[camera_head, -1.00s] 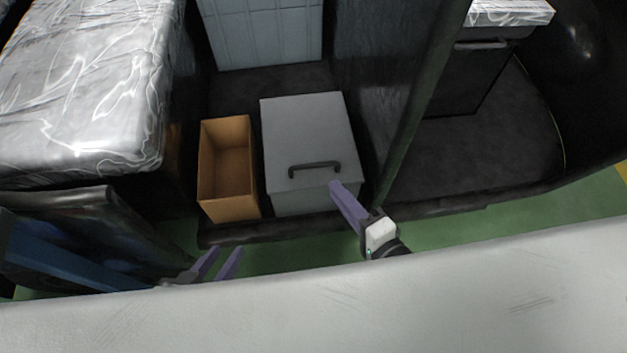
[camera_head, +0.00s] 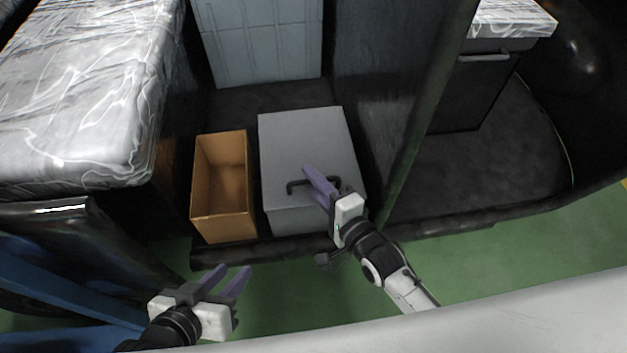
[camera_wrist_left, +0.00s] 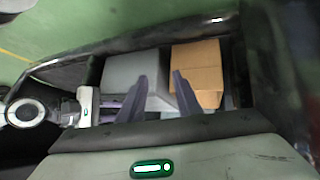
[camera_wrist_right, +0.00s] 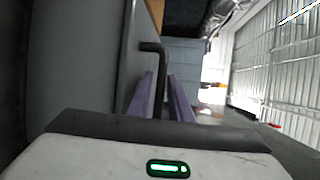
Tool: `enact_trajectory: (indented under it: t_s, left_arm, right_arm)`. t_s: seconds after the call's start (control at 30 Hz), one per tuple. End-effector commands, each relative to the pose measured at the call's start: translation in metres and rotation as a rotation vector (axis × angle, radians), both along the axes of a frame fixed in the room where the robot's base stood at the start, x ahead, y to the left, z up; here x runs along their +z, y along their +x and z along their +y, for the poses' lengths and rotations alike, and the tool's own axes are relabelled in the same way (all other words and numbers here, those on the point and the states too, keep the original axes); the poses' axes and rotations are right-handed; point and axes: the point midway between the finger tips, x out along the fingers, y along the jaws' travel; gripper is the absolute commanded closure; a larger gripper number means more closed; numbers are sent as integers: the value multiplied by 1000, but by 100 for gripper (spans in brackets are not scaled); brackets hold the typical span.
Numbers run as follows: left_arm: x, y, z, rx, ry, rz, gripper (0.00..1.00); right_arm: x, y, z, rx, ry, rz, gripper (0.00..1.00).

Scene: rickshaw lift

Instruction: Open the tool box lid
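The grey tool box (camera_head: 295,140) stands on the dark rickshaw floor with its lid down. Its dark handle (camera_head: 293,186) is on the lid's near edge. My right gripper (camera_head: 314,178) is over this handle and hides part of it. In the right wrist view the handle (camera_wrist_right: 153,47) reaches down between the two parted purple fingers; whether they touch it I cannot tell. My left gripper (camera_head: 231,276) is open and empty, low in front of the boxes. The tool box also shows beyond its fingers in the left wrist view (camera_wrist_left: 118,72).
An open orange-brown box (camera_head: 222,222) stands just left of the tool box. A dark post (camera_head: 415,120) rises close on the right. A pale crate (camera_head: 262,45) stands behind, and a wrapped block (camera_head: 80,100) is at the left. Green floor (camera_head: 285,285) lies in front.

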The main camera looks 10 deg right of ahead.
Motion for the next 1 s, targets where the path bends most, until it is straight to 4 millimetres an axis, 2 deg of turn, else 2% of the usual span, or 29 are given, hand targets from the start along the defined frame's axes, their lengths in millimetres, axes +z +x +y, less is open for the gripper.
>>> enact_trajectory:
  t_s: [0.17,0.3,0.53,0.67,0.77,1.0]
  left_arm:
    - [0,0,0,0,0,0,69]
    - [1,0,0,0,0,-1,69]
    - [1,1,0,0,-1,-2,69]
    - [8,2,1,5,0,-15,69]
    - [10,-7,7,30,-1,-21,69]
    - [42,-13,22,76,14,-79,69]
  right_arm:
    - [0,0,0,0,0,0,81]
    - [0,0,0,0,0,0,100]
    - [1,0,0,0,0,0,100]
    - [5,0,0,0,-1,7,100]
    - [11,1,-1,-1,0,22,100]
    - [39,6,-1,-2,-1,100,100]
